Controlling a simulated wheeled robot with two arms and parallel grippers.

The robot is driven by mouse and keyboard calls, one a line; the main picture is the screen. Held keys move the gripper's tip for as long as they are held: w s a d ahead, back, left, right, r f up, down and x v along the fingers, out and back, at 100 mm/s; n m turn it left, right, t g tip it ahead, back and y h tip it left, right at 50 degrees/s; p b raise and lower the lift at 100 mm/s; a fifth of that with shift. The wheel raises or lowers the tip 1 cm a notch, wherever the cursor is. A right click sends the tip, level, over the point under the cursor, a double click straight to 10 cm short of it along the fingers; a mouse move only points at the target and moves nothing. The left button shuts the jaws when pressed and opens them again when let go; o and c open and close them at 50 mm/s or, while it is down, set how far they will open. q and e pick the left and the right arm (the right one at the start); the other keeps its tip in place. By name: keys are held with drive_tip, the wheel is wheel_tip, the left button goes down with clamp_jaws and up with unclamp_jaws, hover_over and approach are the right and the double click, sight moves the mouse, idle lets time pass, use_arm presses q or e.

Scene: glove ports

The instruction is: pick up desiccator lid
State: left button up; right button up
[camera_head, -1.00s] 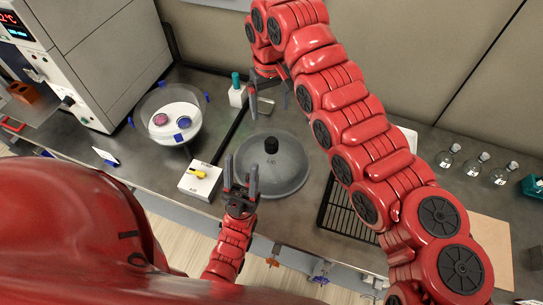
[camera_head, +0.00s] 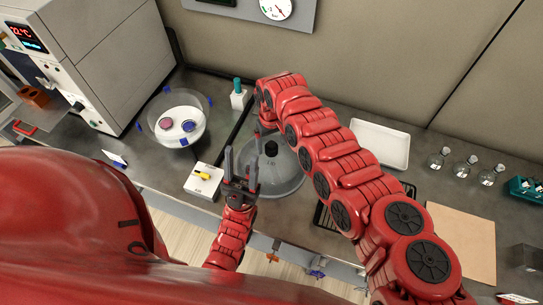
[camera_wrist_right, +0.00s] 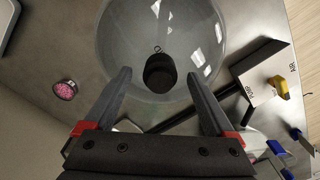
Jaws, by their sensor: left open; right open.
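The desiccator lid (camera_head: 285,178) is a clear grey dome with a black knob (camera_head: 271,148) on top, resting on the bench. My left gripper (camera_head: 241,160) is open at the lid's near left edge, its fingers pointing away from me. I cannot tell whether the fingers are level with the knob.
The desiccator bowl (camera_head: 158,125) with two small dishes and blue clips stands left of the lid. A white box with a yellow valve (camera_head: 204,178) is near the left gripper. A black rack lies under my right arm. A white tray (camera_head: 380,142) and several flasks stand right.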

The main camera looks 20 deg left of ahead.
drive_tip(key=shift+f, duration=1.1)
drive_tip(key=shift+c, duration=0.2)
clamp_jaws()
